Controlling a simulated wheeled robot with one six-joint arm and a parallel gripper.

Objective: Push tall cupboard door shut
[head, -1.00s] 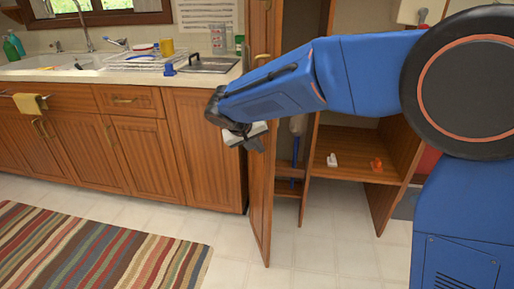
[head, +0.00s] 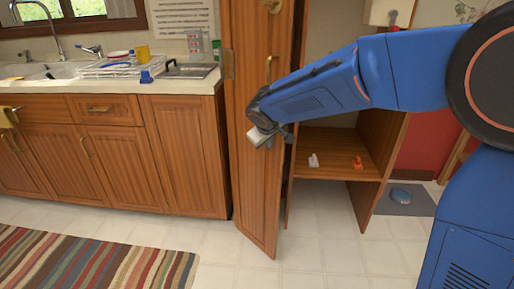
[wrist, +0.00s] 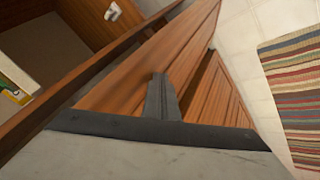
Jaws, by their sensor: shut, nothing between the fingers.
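The tall wooden cupboard door (head: 250,190) stands ajar in the head view, with its panelled front face showing and a brass handle (head: 268,68) high on it. My gripper (head: 264,137) is shut and empty at the door's front face, below the handle. Whether it touches the door cannot be told. In the wrist view my shut fingers (wrist: 162,98) lie over the wooden door (wrist: 180,55), whose edge runs diagonally. The cupboard's open shelf section (head: 340,145) is to the right of the door. The narrow space behind the door is mostly hidden.
A white item (head: 313,160) and an orange item (head: 357,162) lie on the low shelf. A counter with a sink (head: 45,80) stands left of the door. A striped rug (head: 90,262) lies front left. The tiled floor before the door is clear.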

